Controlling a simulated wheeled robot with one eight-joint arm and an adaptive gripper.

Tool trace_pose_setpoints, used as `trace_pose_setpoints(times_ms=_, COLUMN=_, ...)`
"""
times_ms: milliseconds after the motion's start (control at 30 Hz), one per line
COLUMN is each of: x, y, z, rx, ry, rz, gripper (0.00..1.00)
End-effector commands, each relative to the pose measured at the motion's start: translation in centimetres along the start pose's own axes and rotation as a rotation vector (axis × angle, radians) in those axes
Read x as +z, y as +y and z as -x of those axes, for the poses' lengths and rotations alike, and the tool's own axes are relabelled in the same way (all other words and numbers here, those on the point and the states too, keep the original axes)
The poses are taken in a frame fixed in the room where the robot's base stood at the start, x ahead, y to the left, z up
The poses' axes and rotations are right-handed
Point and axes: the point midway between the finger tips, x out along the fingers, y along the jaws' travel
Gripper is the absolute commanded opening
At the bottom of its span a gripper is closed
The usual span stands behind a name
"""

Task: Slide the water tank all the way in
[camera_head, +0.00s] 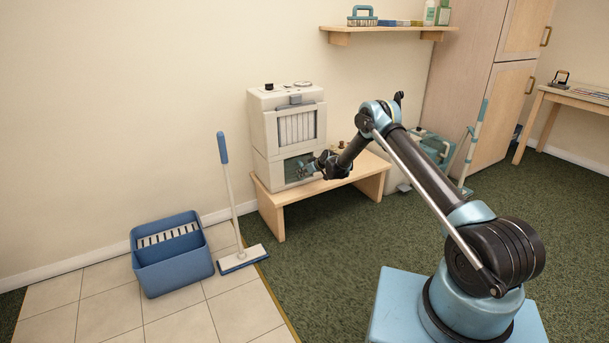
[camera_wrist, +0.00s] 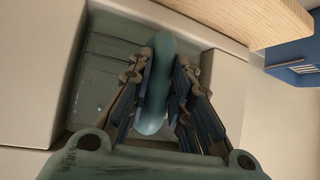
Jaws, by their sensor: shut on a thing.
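A cream dehumidifier-like appliance (camera_head: 262,130) stands on a low wooden bench against the wall. Its teal water tank (camera_head: 293,163) sits in the lower front opening. In the wrist view the tank's translucent teal front (camera_wrist: 100,75) lies between cream walls of the housing. My gripper (camera_head: 308,171) is at the tank's front. In the wrist view my gripper (camera_wrist: 160,75) is shut on the tank's rounded teal handle (camera_wrist: 157,95), with a finger on each side. How deep the tank sits is hard to tell.
The wooden bench (camera_head: 330,188) has bare room right of the appliance. A blue bucket (camera_head: 172,270) and a leaning mop (camera_head: 232,195) stand to the left on tiles. A wall shelf (camera_head: 390,30) is above. Green carpet lies open in front.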

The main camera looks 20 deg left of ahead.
Motion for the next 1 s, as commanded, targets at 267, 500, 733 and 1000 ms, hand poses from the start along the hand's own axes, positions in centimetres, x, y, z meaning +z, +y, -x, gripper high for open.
trace_pose_setpoints(times_ms=267, x=0.0, y=0.0, z=0.0, rx=0.0, ry=0.0, rz=0.0, gripper=0.42)
trace_pose_setpoints(times_ms=500, x=0.0, y=0.0, z=0.0, rx=0.0, ry=0.0, rz=0.0, gripper=0.42)
trace_pose_setpoints(times_ms=733, x=0.0, y=0.1, z=0.9, rx=0.001, ry=0.0, rz=0.0, gripper=0.42)
trace_pose_setpoints(times_ms=1000, x=0.0, y=0.0, z=4.5, rx=0.0, ry=0.0, rz=-0.001, gripper=0.42)
